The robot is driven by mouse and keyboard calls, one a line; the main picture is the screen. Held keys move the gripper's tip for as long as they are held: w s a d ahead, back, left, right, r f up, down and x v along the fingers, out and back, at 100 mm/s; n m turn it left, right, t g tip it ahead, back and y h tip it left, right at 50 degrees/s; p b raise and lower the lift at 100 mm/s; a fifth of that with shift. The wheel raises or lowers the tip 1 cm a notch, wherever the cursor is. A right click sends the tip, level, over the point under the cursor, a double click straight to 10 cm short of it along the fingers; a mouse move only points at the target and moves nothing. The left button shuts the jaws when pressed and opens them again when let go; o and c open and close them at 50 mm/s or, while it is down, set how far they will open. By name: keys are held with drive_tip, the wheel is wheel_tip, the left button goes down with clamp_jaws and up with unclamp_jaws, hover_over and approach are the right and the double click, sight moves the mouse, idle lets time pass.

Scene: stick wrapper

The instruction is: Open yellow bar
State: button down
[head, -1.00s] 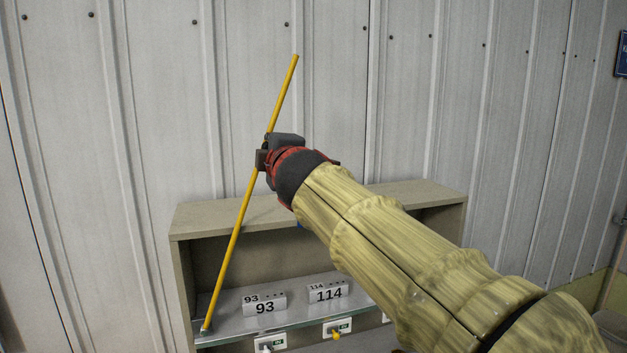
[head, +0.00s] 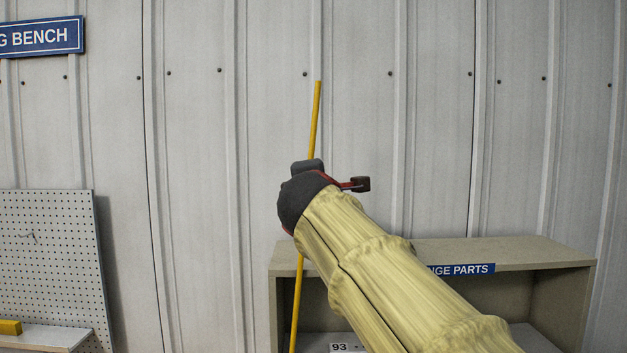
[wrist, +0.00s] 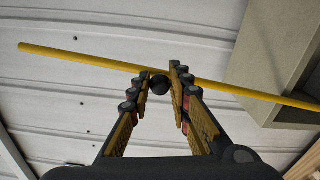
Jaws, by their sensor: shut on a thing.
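The yellow bar (head: 314,120) is a long thin rod, standing nearly upright with a slight tilt at the left end of the shelf unit. Its lower end runs out of the head view. In the wrist view the bar (wrist: 80,57) crosses just beyond my fingertips. A round black knob (wrist: 159,85) sits between the fingers, close against the bar. My gripper (wrist: 164,74) is shut on this knob. In the head view my gripper (head: 306,169) is at the bar's upper part, and my wrist hides the contact.
The beige shelf unit (head: 510,251) with a blue label stands below right, partly behind my arm. A number plate 93 (head: 345,348) shows inside. A pegboard (head: 45,255) and a ledge with a yellow block (head: 10,327) are at left. A ribbed metal wall is behind.

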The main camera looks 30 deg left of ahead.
drive_tip(key=c, duration=1.6)
unclamp_jaws()
drive_tip(key=v, duration=1.1)
drive_tip(key=shift+s+d, duration=0.25)
drive_tip(key=shift+s, duration=0.05)
